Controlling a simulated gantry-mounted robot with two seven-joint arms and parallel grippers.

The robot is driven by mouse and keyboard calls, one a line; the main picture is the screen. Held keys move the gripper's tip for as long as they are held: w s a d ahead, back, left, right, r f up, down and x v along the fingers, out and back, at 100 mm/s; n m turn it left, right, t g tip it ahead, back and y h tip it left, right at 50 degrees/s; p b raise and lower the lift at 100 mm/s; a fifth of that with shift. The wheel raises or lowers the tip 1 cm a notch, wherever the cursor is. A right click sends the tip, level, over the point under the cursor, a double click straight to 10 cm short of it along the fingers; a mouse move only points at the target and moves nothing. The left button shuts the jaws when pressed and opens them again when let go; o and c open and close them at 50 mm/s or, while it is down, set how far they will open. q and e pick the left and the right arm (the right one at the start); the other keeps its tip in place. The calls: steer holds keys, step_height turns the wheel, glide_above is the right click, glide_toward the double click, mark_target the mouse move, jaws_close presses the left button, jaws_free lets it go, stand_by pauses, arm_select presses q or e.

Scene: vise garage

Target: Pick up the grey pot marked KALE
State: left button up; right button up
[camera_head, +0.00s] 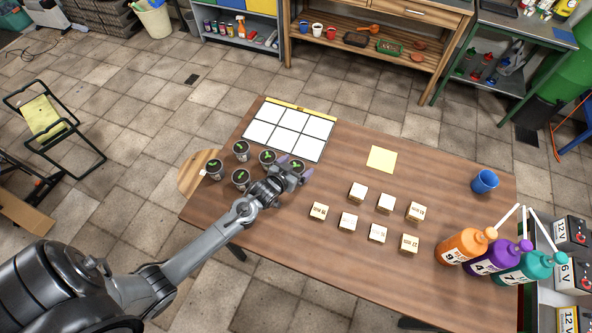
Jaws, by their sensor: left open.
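Several small grey pots with dark soil and green sprouts stand at the left end of the wooden table: one at the back (241,147), one at the far left (215,169), one at the front (240,177) and one nearer the gripper (267,157). A further pot (297,164) shows partly at my gripper's fingertips. The markings are too small to read, so I cannot tell which pot is marked KALE. My left gripper (295,166) is open, low over the table, its fingertips around or just above that partly hidden pot; I cannot tell whether they touch it. My right gripper is out of view.
A white gridded board (289,134) lies behind the pots. A yellow sheet (381,160), several wooden blocks (348,221), a blue cup (484,182) and orange, purple and teal bottles (462,246) are farther right. The table's front left is clear.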

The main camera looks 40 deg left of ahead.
arm_select(q)
steer(key=c, duration=1.1)
steer(key=shift+r, duration=0.1)
steer(key=shift+c, duration=0.2)
